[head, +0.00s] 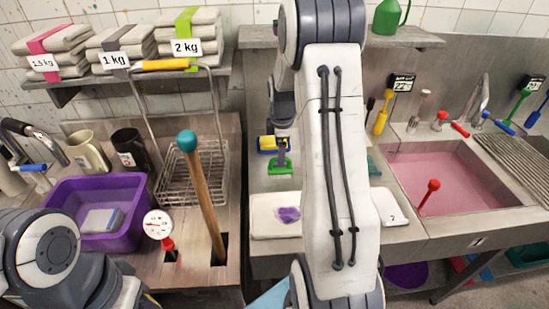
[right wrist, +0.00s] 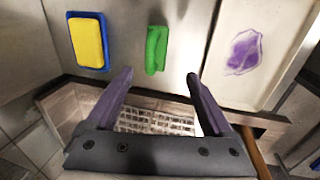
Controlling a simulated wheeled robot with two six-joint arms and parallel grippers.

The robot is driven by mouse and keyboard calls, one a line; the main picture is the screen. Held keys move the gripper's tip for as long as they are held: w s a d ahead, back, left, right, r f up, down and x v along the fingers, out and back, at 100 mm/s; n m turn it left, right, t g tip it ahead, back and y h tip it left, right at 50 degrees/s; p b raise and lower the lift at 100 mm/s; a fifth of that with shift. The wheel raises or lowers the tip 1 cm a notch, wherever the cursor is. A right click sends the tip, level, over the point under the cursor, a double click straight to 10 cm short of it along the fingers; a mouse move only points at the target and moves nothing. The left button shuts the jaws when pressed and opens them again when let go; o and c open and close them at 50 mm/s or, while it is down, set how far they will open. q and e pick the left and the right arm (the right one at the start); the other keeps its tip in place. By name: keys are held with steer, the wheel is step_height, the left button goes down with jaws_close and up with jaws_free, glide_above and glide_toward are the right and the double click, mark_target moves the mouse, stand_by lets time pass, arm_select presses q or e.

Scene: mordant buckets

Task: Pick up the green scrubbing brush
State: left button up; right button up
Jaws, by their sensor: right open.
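The green scrubbing brush (head: 280,168) lies on the grey counter, left of my right arm in the head view. In the right wrist view the green brush (right wrist: 157,48) lies just beyond the fingertips, roughly between their lines. My right gripper (right wrist: 160,76) is open and empty, with both purple-grey fingers apart. In the head view my right gripper (head: 282,148) is over the counter near the brush, partly hidden by my arm. My left arm shows at the lower left, but its gripper is not in view.
A yellow and blue sponge (right wrist: 88,41) lies left of the brush. A white tray (right wrist: 222,82) with a purple patch lies to its right. A wire basket (head: 172,185) and wooden-handled pole (head: 205,195) stand left. A pink-filled sink (head: 455,172) is right.

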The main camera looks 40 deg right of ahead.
steer(key=p, duration=0.1)
glide_above(281, 169)
steer(key=s, duration=0.1)
steer(key=f, duration=0.5)
steer(key=shift+a, duration=0.2)
steer(key=f, duration=0.1)
steer(key=f+p, duration=0.1)
steer(key=f, duration=0.1)
steer(key=w+f+p, duration=0.1)
steer(key=shift+d+f, duration=0.25)
steer(key=shift+f, duration=0.35)
steer(key=shift+c, duration=0.3)
jaws_close()
steer(key=shift+r, duration=0.1)
